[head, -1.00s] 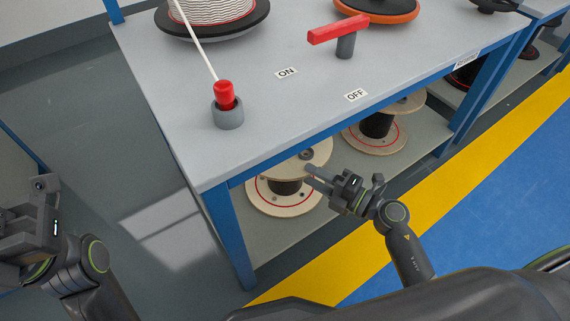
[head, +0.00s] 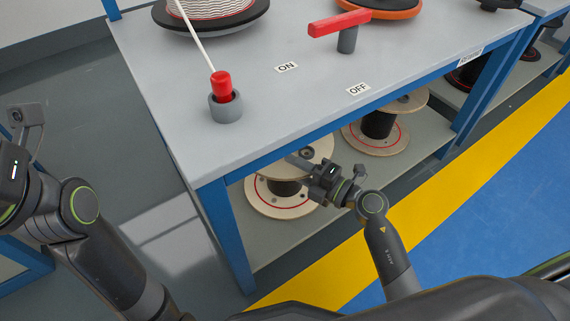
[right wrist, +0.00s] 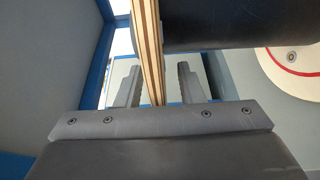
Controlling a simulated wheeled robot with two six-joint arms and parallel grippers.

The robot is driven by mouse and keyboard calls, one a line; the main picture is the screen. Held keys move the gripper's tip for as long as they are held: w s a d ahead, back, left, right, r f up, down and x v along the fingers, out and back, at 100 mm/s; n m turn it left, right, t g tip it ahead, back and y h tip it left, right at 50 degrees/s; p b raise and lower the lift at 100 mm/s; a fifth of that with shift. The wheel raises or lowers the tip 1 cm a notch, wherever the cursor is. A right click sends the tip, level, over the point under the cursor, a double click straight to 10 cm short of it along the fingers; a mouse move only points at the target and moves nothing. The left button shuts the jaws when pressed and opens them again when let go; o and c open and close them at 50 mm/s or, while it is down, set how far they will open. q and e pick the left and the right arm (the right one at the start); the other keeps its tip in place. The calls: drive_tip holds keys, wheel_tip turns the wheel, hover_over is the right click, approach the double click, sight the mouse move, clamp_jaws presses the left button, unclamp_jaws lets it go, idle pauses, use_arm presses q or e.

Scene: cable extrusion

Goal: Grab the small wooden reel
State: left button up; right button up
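A small wooden reel (head: 265,203) with a dark core and a red ring on its lower flange stands on the low shelf under the table's near end. My right gripper (head: 298,162) is at the reel's upper flange, reaching in from the right. In the right wrist view the flange's edge (right wrist: 148,45) stands between the two fingers of the right gripper (right wrist: 160,88). The fingers are apart, with gaps visible beside the flange. The dark core (right wrist: 235,25) is to the right of it. My left arm is at the left edge; its fingertips are out of view.
A second wooden reel (head: 376,144) stands farther along the low shelf (head: 300,232). The grey table (head: 190,95) overhangs the reels, with its blue leg (head: 228,235) close by. On top are a red-tipped grey holder (head: 226,106) and a red lever (head: 340,23).

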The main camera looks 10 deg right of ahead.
clamp_jaws()
idle(1.4)
